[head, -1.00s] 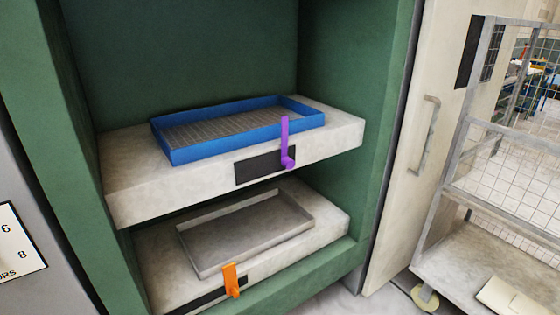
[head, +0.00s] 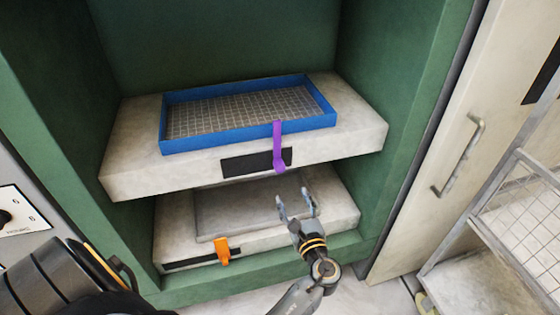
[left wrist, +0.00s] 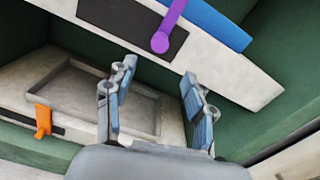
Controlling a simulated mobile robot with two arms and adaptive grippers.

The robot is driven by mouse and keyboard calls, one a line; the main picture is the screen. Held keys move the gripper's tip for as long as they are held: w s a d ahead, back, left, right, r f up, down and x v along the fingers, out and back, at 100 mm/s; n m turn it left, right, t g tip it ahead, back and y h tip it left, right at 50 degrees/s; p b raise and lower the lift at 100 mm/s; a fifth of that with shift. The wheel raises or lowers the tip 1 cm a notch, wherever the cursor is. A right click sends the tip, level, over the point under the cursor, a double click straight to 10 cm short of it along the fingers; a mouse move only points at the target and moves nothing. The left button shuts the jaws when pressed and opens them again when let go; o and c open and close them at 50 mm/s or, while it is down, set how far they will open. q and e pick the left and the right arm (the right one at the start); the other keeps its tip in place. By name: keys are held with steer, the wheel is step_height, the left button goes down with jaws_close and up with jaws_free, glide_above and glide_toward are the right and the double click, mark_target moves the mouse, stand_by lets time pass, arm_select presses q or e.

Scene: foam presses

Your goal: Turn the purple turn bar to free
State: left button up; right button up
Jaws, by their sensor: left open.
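The purple turn bar (head: 277,147) stands upright on the front face of the upper shelf, in front of a black plate (head: 240,161). Its upper end reaches up over the front wall of the blue tray (head: 185,145). In the left wrist view the bar (left wrist: 170,22) shows at the top, with its round pivot end lowest. My left gripper (head: 294,198) is open and empty, below the bar and apart from it, before the lower shelf. Its spread fingers (left wrist: 159,72) show in the left wrist view, with nothing between them. My right gripper is not in view.
An orange turn bar (head: 222,250) sits on the front of the lower shelf, left of my gripper. A grey tray (head: 208,222) lies on that shelf. Green cabinet walls (head: 430,120) enclose both shelves. A door with a handle (head: 460,155) and a wire cart (head: 520,205) stand at the right.

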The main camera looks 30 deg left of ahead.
mark_target(281, 169)
arm_select(q)
steer(key=b+x, duration=0.2)
steer(key=x, duration=1.1)
steer(key=shift+w+a+b, duration=0.2)
steer(key=shift+w+b, duration=0.05)
steer(key=shift+b, duration=0.15)
steer(key=shift+c, duration=0.2)
jaws_close()
